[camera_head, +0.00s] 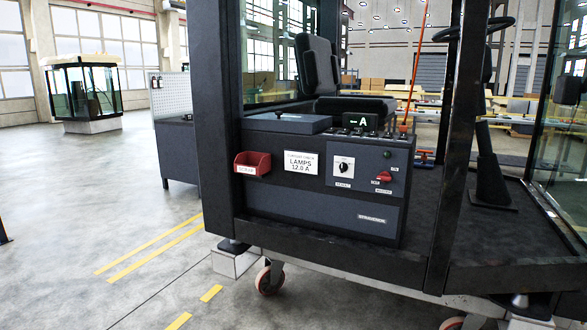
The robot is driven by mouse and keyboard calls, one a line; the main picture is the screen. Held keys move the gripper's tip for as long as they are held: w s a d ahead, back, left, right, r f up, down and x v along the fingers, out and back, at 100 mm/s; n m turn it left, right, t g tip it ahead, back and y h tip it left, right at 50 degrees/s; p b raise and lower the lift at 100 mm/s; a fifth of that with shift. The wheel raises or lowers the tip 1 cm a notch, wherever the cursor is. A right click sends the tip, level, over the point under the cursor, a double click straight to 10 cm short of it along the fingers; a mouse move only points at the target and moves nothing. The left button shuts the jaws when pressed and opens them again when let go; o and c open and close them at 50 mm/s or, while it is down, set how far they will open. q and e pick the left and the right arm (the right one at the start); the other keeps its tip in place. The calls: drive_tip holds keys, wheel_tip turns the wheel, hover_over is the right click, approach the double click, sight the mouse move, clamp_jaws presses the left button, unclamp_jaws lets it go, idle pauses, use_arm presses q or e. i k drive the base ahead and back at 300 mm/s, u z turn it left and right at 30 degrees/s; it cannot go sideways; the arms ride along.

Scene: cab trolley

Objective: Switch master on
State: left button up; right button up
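The master switch (384,177) is a red rotary handle on the right part of the dark cab console (300,145). Small labels sit around it, one below and others beside it; they are too small to read surely. The handle looks roughly sideways, slightly tilted. A dark round lamp or button (387,154) is above it. A white selector plate with a black knob (343,168) is to its left. A display (363,121) on top shows a green dash and "A". Neither of my grippers is in view.
A red bin (252,163) and a white "LAMPS 12.0 A" card (301,162) are on the console front. A dark cab post (218,120) stands left, another (458,140) right. The seat (335,80) is behind. Open floor (90,240) lies left.

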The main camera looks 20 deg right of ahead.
sight(384, 177)
drive_tip(key=u, duration=0.35)
drive_tip(key=i, duration=1.65)
drive_tip(key=z, duration=0.95)
drive_tip(key=i, duration=1.25)
drive_tip(key=z, duration=1.15)
